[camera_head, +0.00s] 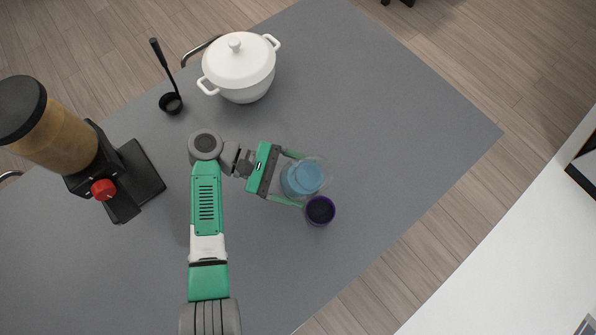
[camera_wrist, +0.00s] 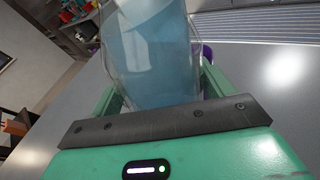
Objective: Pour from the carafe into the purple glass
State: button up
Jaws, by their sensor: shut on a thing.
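The clear carafe (camera_head: 303,179) with blue liquid is between the fingers of my gripper (camera_head: 296,180), which is shut on it. In the wrist view the carafe (camera_wrist: 148,55) fills the space between the green fingers and looks tilted. The purple glass (camera_head: 320,211) stands on the grey table just below and right of the carafe in the head view, close to one fingertip. Its inside looks dark. In the wrist view only a sliver of the purple glass (camera_wrist: 197,50) shows behind the carafe. I cannot tell whether the carafe touches the glass.
A white lidded pot (camera_head: 239,68) stands at the back of the grey table (camera_head: 420,140), with a black ladle (camera_head: 170,100) to its left. A dispenser with a black lid and red knob (camera_head: 60,135) stands at the left. The table right of the carafe is clear.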

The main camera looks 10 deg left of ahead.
jog(key=shift+y, duration=0.4)
jog(key=shift+w+a+f+b, duration=0.1)
jog(key=shift+a+f+b, duration=0.05)
jog(key=shift+f+b, duration=0.7)
jog(key=shift+w+a+f+b, duration=0.15)
jog(key=shift+f+b, duration=0.45)
jog(key=shift+b, duration=0.5)
jog(key=shift+w+a+f+b, duration=0.1)
jog(key=shift+a+f+b, duration=0.05)
jog(key=shift+f+b, duration=0.7)
jog(key=shift+r, duration=0.15)
jog(key=shift+m+b, duration=0.3)
jog(key=shift+w+a+y+b, duration=0.3)
jog(key=shift+a+y+b, duration=0.1)
jog(key=shift+b, duration=0.15)
jog(key=shift+w+a+m+t+y+b, duration=0.15)
jog(key=shift+a+m+t+y+b, duration=0.15)
jog(key=shift+b, duration=0.3)
jog(key=shift+w+a+r, duration=0.1)
jog(key=shift+r, duration=0.05)
jog(key=shift+w+a+y+b, duration=0.25)
jog(key=shift+y+b, duration=0.15)
jog(key=shift+b, duration=0.45)
